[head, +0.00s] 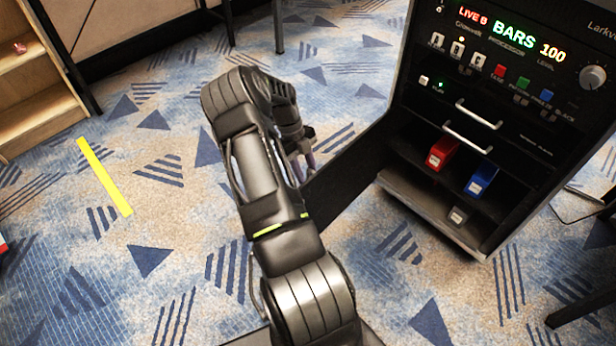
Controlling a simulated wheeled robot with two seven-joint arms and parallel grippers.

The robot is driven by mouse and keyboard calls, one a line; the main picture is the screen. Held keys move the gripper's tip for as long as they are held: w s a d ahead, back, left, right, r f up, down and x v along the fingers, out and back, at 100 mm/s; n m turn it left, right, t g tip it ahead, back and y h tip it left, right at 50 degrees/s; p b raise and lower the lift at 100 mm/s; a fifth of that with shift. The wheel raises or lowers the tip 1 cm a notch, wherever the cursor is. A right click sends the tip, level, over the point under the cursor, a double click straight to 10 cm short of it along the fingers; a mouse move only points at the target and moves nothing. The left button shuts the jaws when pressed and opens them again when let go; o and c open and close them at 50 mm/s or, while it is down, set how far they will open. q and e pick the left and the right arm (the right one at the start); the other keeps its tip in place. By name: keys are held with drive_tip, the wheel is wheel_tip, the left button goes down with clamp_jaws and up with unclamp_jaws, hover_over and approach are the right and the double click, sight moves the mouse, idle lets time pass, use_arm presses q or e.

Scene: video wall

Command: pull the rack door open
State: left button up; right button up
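The rack (510,141) is a dark cabinet at the right, with lit controls across its upper front. Its lower bay is uncovered. The rack door (352,180) appears as a dark panel standing out to the left of the bay, swung open. My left arm reaches up from the bottom middle, and its gripper (303,165) is at the door's far free edge. The arm partly hides the fingertips, and I cannot tell whether they touch or hold the door. My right gripper is not in view.
Inside the bay are a red box (442,153), a blue box (482,178) and a small grey one (458,215), below two pale handles. A wooden shelf (35,85) stands at the far left. Patterned carpet with a yellow strip (104,176) lies clear left of my arm.

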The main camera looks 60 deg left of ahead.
use_arm(q)
drive_tip(key=v, duration=0.5)
drive_tip(key=shift+r, duration=0.1)
drive_tip(key=shift+p, duration=0.3)
